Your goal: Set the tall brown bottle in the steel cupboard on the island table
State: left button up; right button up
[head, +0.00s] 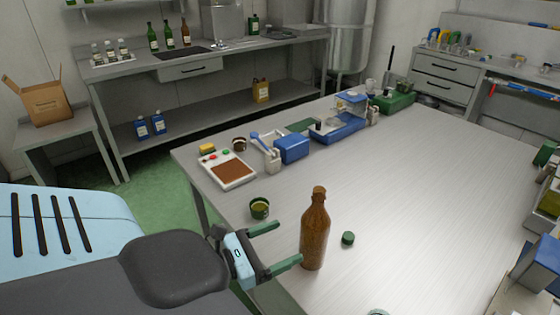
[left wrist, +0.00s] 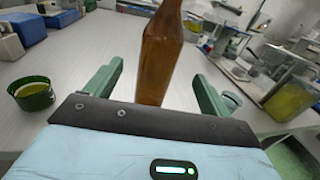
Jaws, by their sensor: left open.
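The tall brown bottle (head: 314,232) stands upright on the island table (head: 400,185), near its front edge. My left gripper (head: 287,242) is open just left of the bottle, its green fingers pointing toward it. In the left wrist view the bottle (left wrist: 160,60) stands beyond and between the two open fingers (left wrist: 155,85), with its top cut off by the frame. I cannot tell whether a finger touches it. No steel cupboard can be made out in either view. My right gripper is not in view.
A small green cup (head: 260,208) stands left of the bottle, and a dark green cap (head: 347,239) lies just right of it. A tray with a brown pad (head: 232,170) and a blue box (head: 292,147) stand farther back. The table's middle is clear.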

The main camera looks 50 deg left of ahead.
pick_arm(q)
jog(key=shift+s+a+r, duration=0.1)
jog(key=shift+s+a, duration=0.05)
jog(key=shift+s, duration=0.25)
jog(key=s+d+f+n+g+y, duration=0.2)
jog(key=s+f+n, duration=0.4)
jog(key=f+n, duration=0.45)
jog(key=s+d+f+n+g+y, duration=0.1)
jog(key=s+f+n+g+y, duration=0.2)
jog(key=s+f+n, duration=0.7)
jog(key=s+d+f+n+g+h, duration=0.2)
jog(key=s+d+f+n+g, duration=0.3)
jog(key=n, duration=1.2)
jog(key=s+d+f, duration=0.2)
jog(key=s+d, duration=0.2)
jog(key=d, duration=0.1)
jog(key=shift+f, duration=0.3)
